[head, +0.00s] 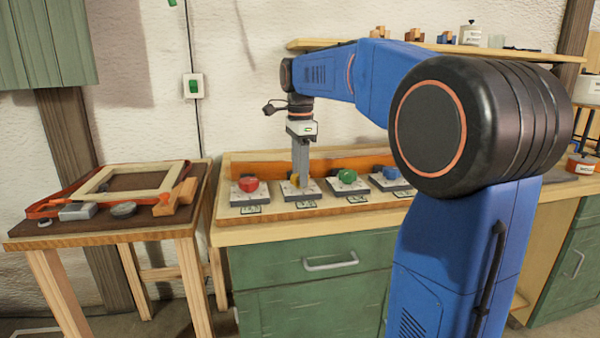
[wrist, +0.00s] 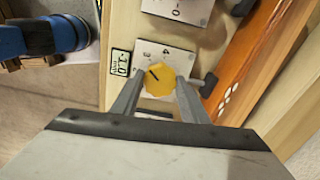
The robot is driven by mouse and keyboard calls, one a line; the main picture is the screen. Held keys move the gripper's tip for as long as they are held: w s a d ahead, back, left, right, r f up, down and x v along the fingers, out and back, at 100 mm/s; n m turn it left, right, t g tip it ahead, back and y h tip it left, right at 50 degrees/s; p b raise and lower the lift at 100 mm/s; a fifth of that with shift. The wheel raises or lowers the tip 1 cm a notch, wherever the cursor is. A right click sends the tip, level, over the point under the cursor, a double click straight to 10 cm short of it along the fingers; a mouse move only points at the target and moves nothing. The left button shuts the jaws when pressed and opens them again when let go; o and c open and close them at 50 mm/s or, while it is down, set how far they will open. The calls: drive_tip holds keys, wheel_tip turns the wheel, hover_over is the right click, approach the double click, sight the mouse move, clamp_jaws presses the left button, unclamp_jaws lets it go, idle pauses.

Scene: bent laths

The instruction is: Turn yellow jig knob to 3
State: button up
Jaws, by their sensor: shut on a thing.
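The yellow jig knob (wrist: 160,78) sits on a pale dial plate (wrist: 176,55) with numbers around it; a 2, a 3 and a 4 seem to show. A dark pointer line on the knob points to the upper left in the wrist view, roughly towards the 2 and 3 side; I cannot tell the exact number. My gripper (wrist: 158,90) is shut on the knob, one finger on each side. In the head view my gripper (head: 301,180) reaches straight down and hides most of the yellow knob (head: 295,180). A small display (wrist: 119,68) sits beside the plate.
A red knob (head: 248,184) stands left of the yellow one, a green knob (head: 347,176) and a blue knob (head: 391,172) right of it. All sit on the wooden bench (head: 335,207). A side table (head: 110,233) with a frame stands at the left.

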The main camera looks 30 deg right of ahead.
drive_tip(key=shift+m, duration=0.5)
drive_tip(key=o, duration=1.1)
drive_tip(key=shift+c, duration=0.2)
drive_tip(key=shift+r, duration=0.1)
wheel_tip(320, 180, up, 17)
drive_tip(key=shift+r, duration=0.15)
drive_tip(key=shift+s, duration=0.1)
